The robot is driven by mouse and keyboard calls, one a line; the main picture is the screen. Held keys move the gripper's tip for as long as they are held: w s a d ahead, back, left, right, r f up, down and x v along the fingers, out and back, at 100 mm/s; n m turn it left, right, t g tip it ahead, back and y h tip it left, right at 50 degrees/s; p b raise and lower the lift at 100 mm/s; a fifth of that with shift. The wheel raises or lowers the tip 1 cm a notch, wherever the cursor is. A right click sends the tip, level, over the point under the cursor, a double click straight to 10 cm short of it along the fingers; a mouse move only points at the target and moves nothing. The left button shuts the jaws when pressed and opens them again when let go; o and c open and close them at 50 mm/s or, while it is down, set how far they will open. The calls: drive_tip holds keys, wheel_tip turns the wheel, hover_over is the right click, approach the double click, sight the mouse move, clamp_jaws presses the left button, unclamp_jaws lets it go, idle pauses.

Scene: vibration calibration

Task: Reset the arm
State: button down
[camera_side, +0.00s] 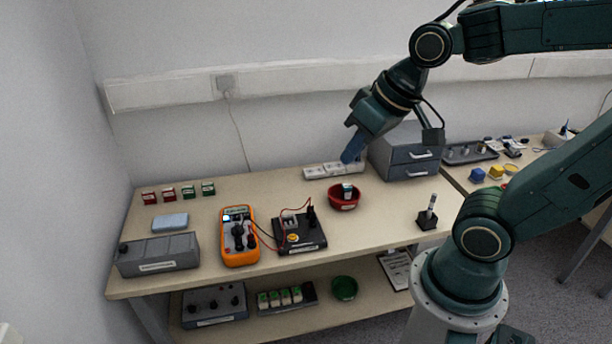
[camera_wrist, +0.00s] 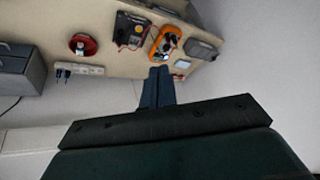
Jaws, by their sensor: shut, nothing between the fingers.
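My gripper (camera_side: 350,151) is raised over the back of the table, above the white power strip, with its blue fingers pointing down and to the left. In the wrist view my gripper (camera_wrist: 160,74) shows its two blue fingers side by side, shut, with nothing between them. The fingers look clear of everything on the table.
The table (camera_side: 270,190) bears an orange multimeter (camera_side: 240,252), a black box (camera_side: 299,241) wired to it, a red bowl (camera_side: 343,203) with a small item, a grey case (camera_side: 158,256) and several small blocks. A grey drawer cabinet (camera_side: 404,155) stands right of my gripper. The wall is behind.

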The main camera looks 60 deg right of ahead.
drive_tip(key=shift+n, duration=0.8)
drive_tip(key=shift+s+d+r, duration=0.1)
drive_tip(key=shift+s+r, duration=0.2)
drive_tip(key=shift+s, duration=0.5)
drive_tip(key=shift+s+a+r, duration=0.1)
drive_tip(key=shift+s+r, duration=0.25)
drive_tip(key=shift+s, duration=0.5)
drive_tip(key=shift+s+d+r, duration=0.1)
drive_tip(key=shift+s+r, duration=0.2)
drive_tip(key=shift+s, duration=0.5)
